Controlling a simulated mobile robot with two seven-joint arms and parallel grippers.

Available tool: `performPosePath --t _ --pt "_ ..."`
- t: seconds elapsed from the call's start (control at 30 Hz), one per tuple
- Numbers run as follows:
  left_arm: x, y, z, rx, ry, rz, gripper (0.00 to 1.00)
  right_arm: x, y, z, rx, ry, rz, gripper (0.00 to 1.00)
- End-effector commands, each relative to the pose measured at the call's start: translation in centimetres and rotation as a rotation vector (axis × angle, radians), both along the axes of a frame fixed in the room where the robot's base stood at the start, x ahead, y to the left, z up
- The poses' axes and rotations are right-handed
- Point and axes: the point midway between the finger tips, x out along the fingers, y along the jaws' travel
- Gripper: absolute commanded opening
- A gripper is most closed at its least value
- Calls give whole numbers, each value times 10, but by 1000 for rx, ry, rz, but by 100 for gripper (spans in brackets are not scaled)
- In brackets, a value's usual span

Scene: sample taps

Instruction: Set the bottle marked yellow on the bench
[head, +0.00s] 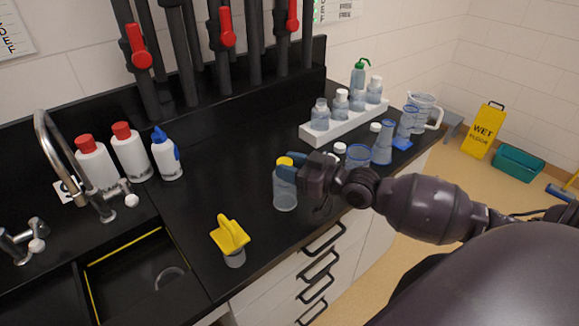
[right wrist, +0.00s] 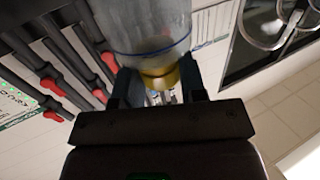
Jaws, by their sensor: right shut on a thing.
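The bottle marked yellow (head: 285,192) is a clear bottle with a yellow top, upright near the middle of the head view. My right gripper (head: 290,172) comes in from the right and is shut on it near its top. I cannot tell whether its base touches the black bench (head: 190,215) or hangs just above. In the right wrist view the clear bottle (right wrist: 152,25) with its yellow part (right wrist: 160,77) sits between the two fingers of the gripper (right wrist: 158,88). My left gripper is not in view.
A yellow-topped item (head: 230,238) stands near the bench front, left of the bottle. A white rack (head: 345,124) holds several bottles at the back right, with blue-tinted vessels (head: 382,145) before it. A sink (head: 150,270) lies left. Bench behind the held bottle is clear.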

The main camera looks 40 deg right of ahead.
Motion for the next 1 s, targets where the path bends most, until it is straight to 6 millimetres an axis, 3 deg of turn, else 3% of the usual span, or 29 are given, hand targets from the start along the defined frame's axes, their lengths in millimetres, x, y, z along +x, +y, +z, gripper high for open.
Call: performPosePath --t 0.33,0.37,0.5,0.87,1.0 --pt "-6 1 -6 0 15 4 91 0 0 -3 0 0 0 15" --pt "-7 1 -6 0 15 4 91 0 0 -3 0 0 0 41" --pt "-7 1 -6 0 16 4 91 0 0 -2 0 0 0 63" --pt "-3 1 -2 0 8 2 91 0 0 2 0 -2 0 64" --pt "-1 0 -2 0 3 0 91 -11 -6 1 -3 1 0 64"
